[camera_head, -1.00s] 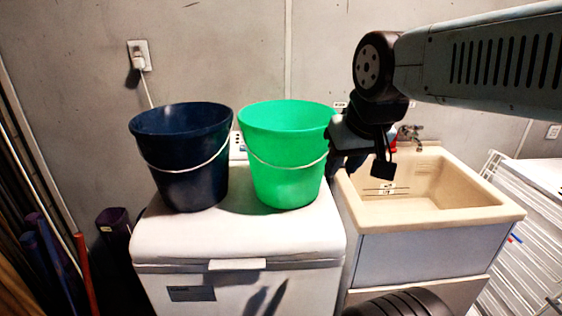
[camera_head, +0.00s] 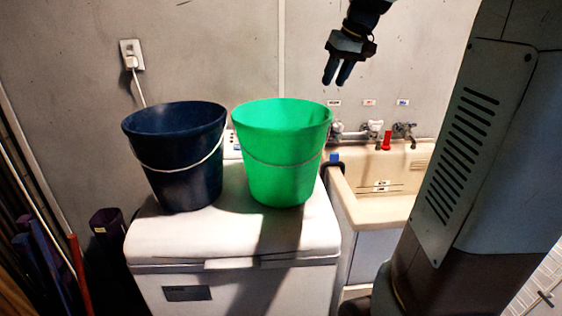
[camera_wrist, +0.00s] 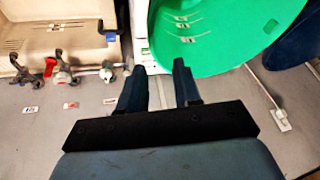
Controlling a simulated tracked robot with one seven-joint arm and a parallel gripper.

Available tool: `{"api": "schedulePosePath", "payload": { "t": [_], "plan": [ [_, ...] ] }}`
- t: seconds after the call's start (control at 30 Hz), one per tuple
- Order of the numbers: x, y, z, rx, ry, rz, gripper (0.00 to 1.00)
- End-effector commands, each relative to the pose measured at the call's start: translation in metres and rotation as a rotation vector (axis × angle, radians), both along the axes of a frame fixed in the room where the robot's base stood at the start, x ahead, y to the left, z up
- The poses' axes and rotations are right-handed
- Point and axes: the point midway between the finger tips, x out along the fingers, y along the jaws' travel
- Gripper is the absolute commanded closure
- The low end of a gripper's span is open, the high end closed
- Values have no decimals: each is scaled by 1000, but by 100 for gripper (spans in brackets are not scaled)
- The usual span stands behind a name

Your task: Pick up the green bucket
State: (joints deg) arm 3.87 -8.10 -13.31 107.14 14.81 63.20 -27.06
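The green bucket (camera_head: 283,150) stands upright on the white lid of a chest-like appliance in the head view, with its wire handle hanging down across its front. In the wrist view its open top (camera_wrist: 215,35) shows at upper right, just beyond my fingertips. My gripper (camera_head: 337,80) is above and to the right of the bucket's rim, fingers pointing down, empty. In the wrist view my gripper (camera_wrist: 158,68) shows two dark fingers apart with a gap between them. The gripper appears clear of the bucket.
A dark blue bucket (camera_head: 178,155) stands close to the left of the green one on the white appliance (camera_head: 235,240). A beige sink (camera_head: 375,208) with taps (camera_head: 372,130) is to the right. A plugged-in cord (camera_head: 133,60) hangs on the wall. Poles lean at far left.

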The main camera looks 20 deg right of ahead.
Motion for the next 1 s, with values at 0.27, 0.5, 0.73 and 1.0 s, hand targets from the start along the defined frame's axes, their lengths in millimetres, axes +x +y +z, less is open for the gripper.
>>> {"api": "schedulePosePath", "payload": {
  "t": [0.27,0.5,0.73,1.0],
  "plan": [
    [18,-5,-15,1,4,8,67],
    [32,3,-54,2,4,8,67],
    [41,6,-76,0,2,7,67],
    [47,10,-96,1,3,7,67]
  ]
}}
